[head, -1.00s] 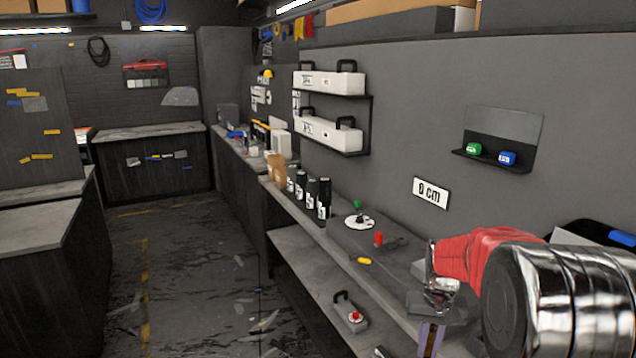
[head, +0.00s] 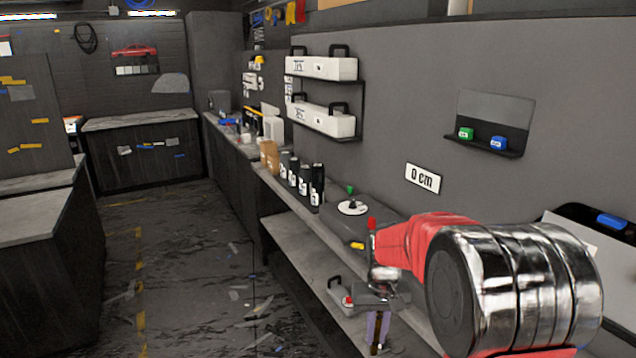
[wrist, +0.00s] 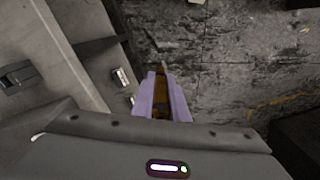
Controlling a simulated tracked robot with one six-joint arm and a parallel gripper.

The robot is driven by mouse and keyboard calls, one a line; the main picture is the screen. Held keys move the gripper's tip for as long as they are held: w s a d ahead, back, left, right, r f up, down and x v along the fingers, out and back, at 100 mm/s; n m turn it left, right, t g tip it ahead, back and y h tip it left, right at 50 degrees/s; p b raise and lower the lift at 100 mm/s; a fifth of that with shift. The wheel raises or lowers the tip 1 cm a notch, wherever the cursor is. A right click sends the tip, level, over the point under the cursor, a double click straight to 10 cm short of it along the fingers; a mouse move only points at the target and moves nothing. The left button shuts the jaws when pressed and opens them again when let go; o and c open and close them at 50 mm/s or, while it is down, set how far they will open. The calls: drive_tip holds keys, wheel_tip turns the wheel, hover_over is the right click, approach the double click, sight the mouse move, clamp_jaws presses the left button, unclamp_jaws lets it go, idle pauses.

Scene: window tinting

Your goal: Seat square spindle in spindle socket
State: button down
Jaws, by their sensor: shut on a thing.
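My gripper (head: 377,330) shows at lower right in the head view, pointing down in front of the bench edge. Its two purple fingers also show in the wrist view (wrist: 163,100). They are shut on a slim brown-gold piece with a thin grey tip (wrist: 164,68), which I take to be the square spindle. The spindle's square section cannot be made out. Below it in the wrist view is floor. I cannot pick out the spindle socket for certain. A white disc with a green knob (head: 352,208) lies on the bench, left of and beyond my gripper.
A red-topped part (head: 371,224) and a yellow piece (head: 357,246) are on the bench near my arm. Several black bottles (head: 304,182) stand farther back. A handled device with a red button (head: 341,298) sits on the lower shelf. The floor (head: 190,270) left of the bench has scraps but is open.

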drive_tip(key=s+f, duration=0.4)
drive_tip(key=f, duration=1.1)
drive_tip(key=shift+s, duration=0.15)
